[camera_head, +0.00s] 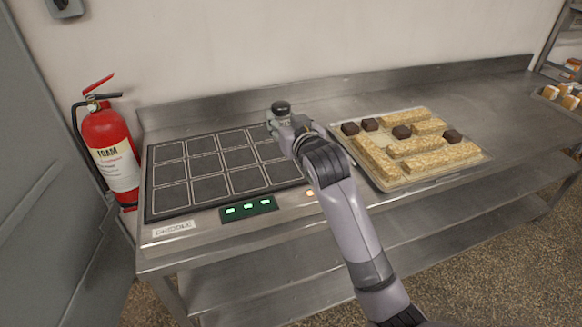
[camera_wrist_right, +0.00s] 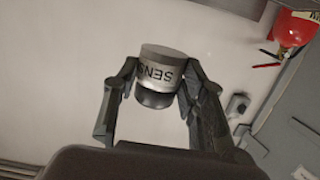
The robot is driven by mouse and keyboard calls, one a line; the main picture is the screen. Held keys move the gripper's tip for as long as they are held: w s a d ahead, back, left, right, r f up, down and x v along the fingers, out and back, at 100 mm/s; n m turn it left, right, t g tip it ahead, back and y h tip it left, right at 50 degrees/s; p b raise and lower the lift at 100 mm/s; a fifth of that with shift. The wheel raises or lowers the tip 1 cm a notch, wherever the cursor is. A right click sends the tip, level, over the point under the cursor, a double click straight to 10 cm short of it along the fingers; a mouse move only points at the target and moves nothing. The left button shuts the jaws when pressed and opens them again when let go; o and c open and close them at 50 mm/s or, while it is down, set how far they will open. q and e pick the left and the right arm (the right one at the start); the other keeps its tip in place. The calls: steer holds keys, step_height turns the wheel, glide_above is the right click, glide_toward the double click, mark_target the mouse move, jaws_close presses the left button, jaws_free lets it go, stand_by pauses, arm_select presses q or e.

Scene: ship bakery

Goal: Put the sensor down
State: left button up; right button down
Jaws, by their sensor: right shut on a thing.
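In the head view the sensor's dark end (camera_head: 281,107) shows at the top of my right gripper (camera_head: 279,123), over the back right corner of the dark griddle panel (camera_head: 162,176). The gripper hides part of the sensor. I cannot tell its height above the surface. My left gripper is not in view.
A tray (camera_head: 482,158) of pale bars and dark cubes stands right of my arm on the steel counter (camera_head: 480,98). A green-lit display (camera_head: 248,210) and a label (camera_head: 173,228) lie along the panel's front. A red extinguisher (camera_head: 108,135) stands left. The counter's right side has free room.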

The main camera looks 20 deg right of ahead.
glide_above(285, 176)
step_height(285, 176, down, 10)
steer(key=shift+r, duration=0.25)
steer(key=shift+f, duration=0.3)
step_height(285, 176, down, 4)
steer(key=shift+r, duration=0.25)
steer(key=shift+f, duration=0.3)
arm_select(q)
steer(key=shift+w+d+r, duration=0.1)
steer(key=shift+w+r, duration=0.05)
arm_select(e)
steer(key=shift+f, duration=0.1)
